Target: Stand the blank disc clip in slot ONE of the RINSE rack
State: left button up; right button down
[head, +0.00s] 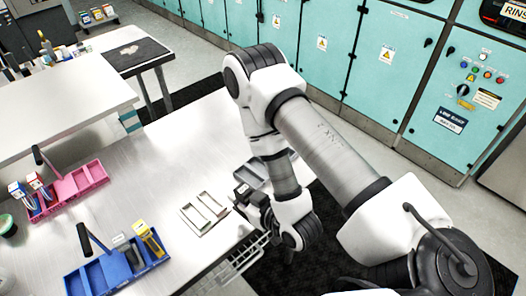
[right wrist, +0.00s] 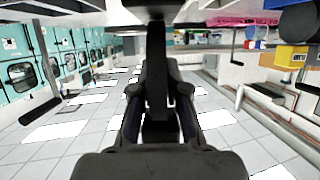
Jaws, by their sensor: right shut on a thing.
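My right gripper (head: 247,200) is low over the near edge of the steel table, beside a pale tray with two bays (head: 205,213). In the right wrist view the gripper (right wrist: 158,92) is shut on a dark upright thing (right wrist: 156,50); I cannot tell whether it is the blank disc clip. A blue rack (head: 97,278) with a black handle holds a grey clip (head: 122,245) and a yellow clip (head: 147,236). A pink rack (head: 80,180) holds two blue-and-white clips (head: 20,190). No rack's name is readable. My left gripper is not in view.
A grey tray (head: 250,174) is partly hidden behind my right arm. A wire basket (head: 245,258) hangs at the table's edge. The middle of the table (head: 150,170) is clear.

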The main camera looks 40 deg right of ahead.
jog(key=w+d+b, duration=0.1)
jog(key=w+b, duration=0.1)
jog(key=b, duration=0.2)
jog(key=w+d+f+b, duration=0.1)
jog(key=w+d+b, duration=0.1)
jog(key=b, duration=0.1)
jog(key=w+d+b, duration=0.1)
jog(key=w+b, duration=0.1)
jog(key=b, duration=0.2)
jog(key=shift+d+f+b, duration=0.25)
jog(key=shift+b, duration=0.1)
jog(key=w+d+p, duration=0.1)
jog(key=w, duration=0.1)
jog(key=w+d+p, duration=0.1)
jog(key=d, duration=0.1)
jog(key=w+d+p, duration=0.2)
jog(key=shift+w+r, duration=0.25)
jog(key=shift+w, duration=0.05)
notch_tip(320, 180, down, 4)
jog(key=shift+w+r+p, duration=0.1)
jog(key=shift+r+p, duration=0.1)
jog(key=shift+p, duration=0.25)
jog(key=shift+w+f, duration=0.1)
jog(key=shift+f, duration=0.2)
jog(key=c, duration=1.2)
grip_release()
jog(key=shift+r, duration=0.1)
